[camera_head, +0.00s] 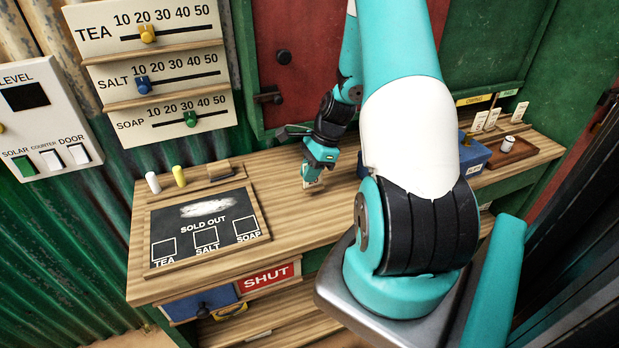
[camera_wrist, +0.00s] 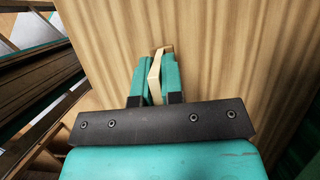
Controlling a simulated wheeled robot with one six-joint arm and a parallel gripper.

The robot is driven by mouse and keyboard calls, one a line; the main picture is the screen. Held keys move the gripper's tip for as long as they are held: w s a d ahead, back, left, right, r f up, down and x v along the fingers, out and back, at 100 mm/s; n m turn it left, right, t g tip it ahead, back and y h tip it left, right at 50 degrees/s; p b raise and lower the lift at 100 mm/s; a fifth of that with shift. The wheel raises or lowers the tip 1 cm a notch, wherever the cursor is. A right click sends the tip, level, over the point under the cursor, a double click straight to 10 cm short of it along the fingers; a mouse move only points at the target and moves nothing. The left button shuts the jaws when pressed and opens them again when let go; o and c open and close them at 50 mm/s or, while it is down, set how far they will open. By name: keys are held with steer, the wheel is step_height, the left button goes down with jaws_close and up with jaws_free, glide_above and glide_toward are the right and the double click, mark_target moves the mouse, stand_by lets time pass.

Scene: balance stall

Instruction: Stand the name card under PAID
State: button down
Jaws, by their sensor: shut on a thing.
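My gripper (camera_head: 311,178) is low over the middle of the wooden counter (camera_head: 290,229), shut on a cream card (camera_head: 316,188). In the wrist view, the card (camera_wrist: 154,78) is a thin, tilted strip between the two teal fingers (camera_wrist: 155,82), with the counter's wood beyond. Its writing does not show. I cannot tell whether its lower edge touches the counter. At the far right, several pale cards (camera_head: 492,119) stand on a ledge, near a yellow label (camera_head: 475,99) and a green label (camera_head: 509,93). The label words are too small to read surely.
A blue box (camera_head: 475,158) and a wooden tray (camera_head: 524,148) with a small white cylinder (camera_head: 508,144) stand at the right. A SOLD OUT chalkboard (camera_head: 180,246) lies at the left. The middle of the counter is clear. My arm hides part of the right side.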

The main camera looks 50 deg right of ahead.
mark_target(308, 188)
steer(key=shift+f, duration=1.15)
steer(key=shift+f, duration=0.15)
steer(key=c, duration=1.2)
jaws_free()
steer(key=shift+c, duration=0.2)
